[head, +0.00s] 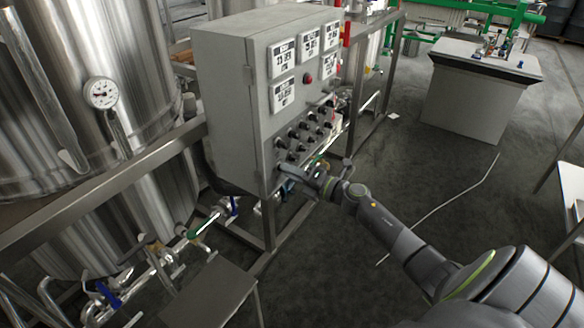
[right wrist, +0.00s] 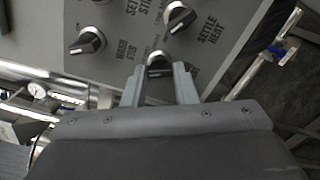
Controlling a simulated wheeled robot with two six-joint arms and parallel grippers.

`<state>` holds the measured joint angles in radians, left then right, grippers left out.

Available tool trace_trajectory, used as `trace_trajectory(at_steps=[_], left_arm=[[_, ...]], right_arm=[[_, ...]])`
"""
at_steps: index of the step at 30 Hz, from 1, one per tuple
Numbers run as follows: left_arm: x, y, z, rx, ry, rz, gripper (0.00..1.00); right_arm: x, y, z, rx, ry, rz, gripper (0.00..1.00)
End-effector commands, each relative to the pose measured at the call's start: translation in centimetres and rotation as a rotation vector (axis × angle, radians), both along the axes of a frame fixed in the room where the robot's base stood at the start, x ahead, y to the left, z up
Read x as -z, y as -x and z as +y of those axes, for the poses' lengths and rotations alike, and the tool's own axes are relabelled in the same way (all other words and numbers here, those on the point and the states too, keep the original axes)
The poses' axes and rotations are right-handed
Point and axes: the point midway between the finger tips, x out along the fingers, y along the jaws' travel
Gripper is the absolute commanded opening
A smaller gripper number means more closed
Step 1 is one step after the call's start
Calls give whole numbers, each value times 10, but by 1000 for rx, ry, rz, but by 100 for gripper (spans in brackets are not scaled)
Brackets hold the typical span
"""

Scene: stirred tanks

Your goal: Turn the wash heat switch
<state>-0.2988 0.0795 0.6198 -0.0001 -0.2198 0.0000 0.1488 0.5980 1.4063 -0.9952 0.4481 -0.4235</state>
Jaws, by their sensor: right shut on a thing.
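The grey control cabinet (head: 225,85) carries rows of black switches (head: 306,126) low on its front. In the right wrist view, a black switch knob (right wrist: 159,62) with a pale pointer sits between the fingertips of my right gripper (right wrist: 160,75). The gripper is shut on this knob, at the panel's lower corner. The knob's own label is mostly hidden. The neighbouring knob (right wrist: 87,41) seems marked wash stir, and another knob (right wrist: 178,17) is marked settle heat. In the head view, my right gripper (head: 287,171) covers the held switch. My left gripper is not in view.
A steel tank with a dial gauge (head: 101,93) stands left of the cabinet. Pipes with blue-handled valves (head: 107,293) run below it. A low metal table (head: 210,295) is in front. A grey bench (head: 478,85) stands at the back right, with open floor between.

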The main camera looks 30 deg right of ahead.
Motion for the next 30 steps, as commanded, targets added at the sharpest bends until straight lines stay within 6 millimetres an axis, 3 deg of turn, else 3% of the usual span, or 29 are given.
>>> trace_trajectory(at_steps=[22,23,27,30], left_arm=[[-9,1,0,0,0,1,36],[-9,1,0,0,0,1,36],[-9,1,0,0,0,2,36],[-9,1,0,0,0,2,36]], right_arm=[[-1,-1,0,1,-88,35,3],[-1,-1,0,1,-88,35,29],[-1,-1,0,1,-87,35,47],[-1,0,0,1,-87,35,47]])
